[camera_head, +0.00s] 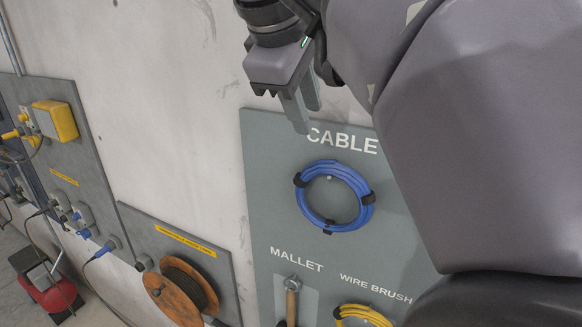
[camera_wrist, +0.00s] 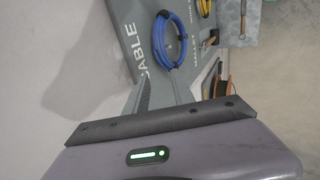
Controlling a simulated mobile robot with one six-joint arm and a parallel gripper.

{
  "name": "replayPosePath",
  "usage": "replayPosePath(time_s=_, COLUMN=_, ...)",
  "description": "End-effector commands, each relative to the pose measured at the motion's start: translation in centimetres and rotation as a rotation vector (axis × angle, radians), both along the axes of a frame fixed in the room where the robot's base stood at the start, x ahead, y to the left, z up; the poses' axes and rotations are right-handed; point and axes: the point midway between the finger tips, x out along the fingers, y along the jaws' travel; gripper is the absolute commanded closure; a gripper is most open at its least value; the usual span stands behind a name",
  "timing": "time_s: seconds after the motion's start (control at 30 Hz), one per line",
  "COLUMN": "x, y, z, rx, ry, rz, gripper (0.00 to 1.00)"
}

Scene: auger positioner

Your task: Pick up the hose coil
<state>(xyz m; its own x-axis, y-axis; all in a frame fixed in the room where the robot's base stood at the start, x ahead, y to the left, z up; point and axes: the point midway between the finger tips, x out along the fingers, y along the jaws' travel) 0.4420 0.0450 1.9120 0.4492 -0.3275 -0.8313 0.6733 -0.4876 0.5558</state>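A blue coil (camera_head: 334,222) with black straps hangs on a grey-green board under the word CABLE. A yellow coil (camera_head: 362,314) hangs lower under the words WIRE BRUSH, cut off by the picture's bottom edge. No label in view reads hose, so I cannot tell which coil is the hose coil. My gripper (camera_head: 303,113) is above the blue coil, apart from it, near the board's top edge. In the wrist view its two fingers (camera_wrist: 161,88) are apart with nothing between them. The blue coil (camera_wrist: 171,40) and the yellow coil (camera_wrist: 205,7) show beyond them.
A mallet (camera_head: 292,299) hangs below left of the blue coil. A wooden reel (camera_head: 172,302) wound with dark line is on a panel further left. A yellow box (camera_head: 55,121) and sockets are on the far-left panel. Bare wall lies between the panels.

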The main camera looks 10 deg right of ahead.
Motion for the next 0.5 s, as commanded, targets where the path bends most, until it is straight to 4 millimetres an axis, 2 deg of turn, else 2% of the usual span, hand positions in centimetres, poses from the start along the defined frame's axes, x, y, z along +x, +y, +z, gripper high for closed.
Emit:
replayPosePath(time_s=0.03, x=0.6, y=-0.6, z=-1.4, rx=0.0, ry=0.005, rz=-0.003, gripper=0.7)
replayPosePath(time_s=0.2, x=2.7, y=-2.1, z=-5.6, rx=0.002, ry=0.002, rz=-0.004, gripper=0.7)
replayPosePath(time_s=0.37, x=3.8, y=-2.8, z=-7.3, rx=0.001, ry=0.001, rz=-0.002, gripper=0.7)
replayPosePath(time_s=0.5, x=4.8, y=-3.8, z=-9.4, rx=0.002, ry=0.002, rz=-0.004, gripper=0.7)
